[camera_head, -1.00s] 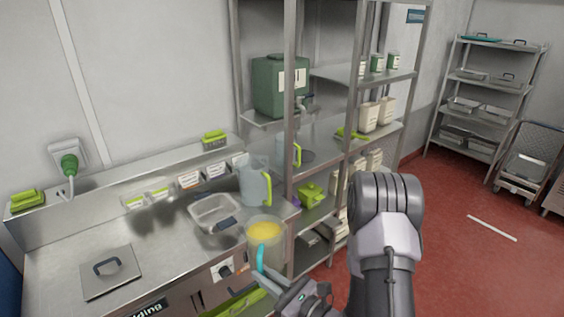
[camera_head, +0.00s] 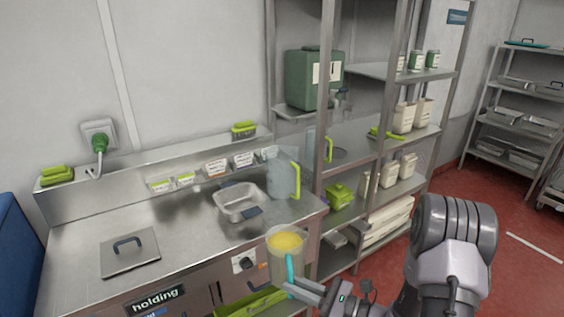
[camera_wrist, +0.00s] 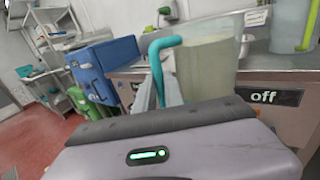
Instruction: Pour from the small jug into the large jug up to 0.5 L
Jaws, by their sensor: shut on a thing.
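The small jug (camera_head: 283,262) is clear with a teal handle and holds yellow liquid. My gripper (camera_head: 296,285) is shut on its handle and holds it upright, in front of the counter's front edge. In the wrist view the small jug (camera_wrist: 207,66) and its teal handle stand just beyond my gripper. The large jug (camera_head: 281,178) is clear with a lime green handle and stands on the counter at its right end, behind the small jug. I see no liquid in it. Part of it shows at the right edge of the wrist view (camera_wrist: 291,25). Its scale is too small to read.
A steel pan (camera_head: 238,203) sits left of the large jug. A lid (camera_head: 130,252) lies on the counter (camera_head: 75,245) at the left. A steel shelf rack (camera_head: 328,110) with a green container (camera_head: 313,80) stands close on the right. A second jug with a green handle (camera_head: 325,148) is on the rack.

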